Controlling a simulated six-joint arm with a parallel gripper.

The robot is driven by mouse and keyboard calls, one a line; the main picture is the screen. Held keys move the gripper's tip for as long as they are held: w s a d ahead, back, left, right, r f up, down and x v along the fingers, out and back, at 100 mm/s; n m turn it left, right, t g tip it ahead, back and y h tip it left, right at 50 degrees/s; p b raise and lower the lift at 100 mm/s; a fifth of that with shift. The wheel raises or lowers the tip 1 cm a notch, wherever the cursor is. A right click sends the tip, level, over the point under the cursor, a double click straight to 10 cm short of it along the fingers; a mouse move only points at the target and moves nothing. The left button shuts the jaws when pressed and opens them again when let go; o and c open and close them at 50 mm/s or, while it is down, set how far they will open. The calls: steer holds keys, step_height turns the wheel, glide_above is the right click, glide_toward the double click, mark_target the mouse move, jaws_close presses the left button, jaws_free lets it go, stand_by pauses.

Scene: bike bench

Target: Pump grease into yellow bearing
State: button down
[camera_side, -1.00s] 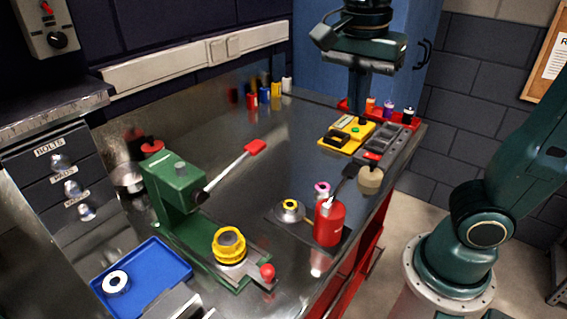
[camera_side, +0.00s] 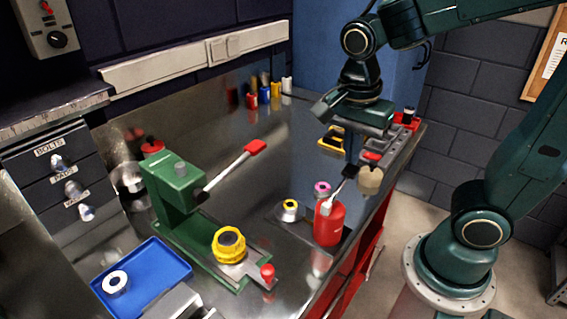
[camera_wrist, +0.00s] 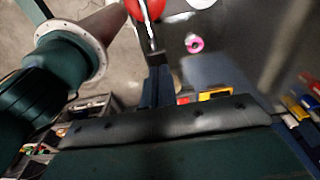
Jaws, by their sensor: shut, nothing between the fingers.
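A small silver bearing with a yellow ring (camera_side: 290,204) lies on a dark plate beside the red grease pump (camera_side: 329,224). The pump has a grey lever with a black grip (camera_side: 350,171) rising to the right; in the wrist view the red pump body (camera_wrist: 146,8) is at the top edge. My gripper (camera_side: 354,152) is shut and empty, pointing down just above the black grip. In the wrist view its fingers (camera_wrist: 157,75) overlap the grip's end; I cannot tell whether they touch.
A pink ring (camera_side: 322,187) sits behind the pump and a beige round-bodied thing (camera_side: 370,180) to its right. A green press (camera_side: 180,195) with a yellow cup (camera_side: 229,243) stands left. A blue tray (camera_side: 170,262) holds a white ring. The middle of the bench is clear.

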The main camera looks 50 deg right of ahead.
steer(key=shift+f, duration=0.65)
steer(key=shift+d+f, duration=0.15)
steer(key=shift+d, duration=0.05)
steer(key=shift+d+f+y, duration=0.3)
steer(key=shift+f+y, duration=0.25)
steer(key=shift+y, duration=0.25)
steer(key=shift+d+f+y, duration=0.25)
steer(key=shift+f+y, duration=0.45)
steer(key=shift+f, duration=0.1)
steer(key=shift+r, duration=1)
step_height(320, 180, up, 14)
steer(key=shift+d+f, duration=0.2)
stand_by(0.4)
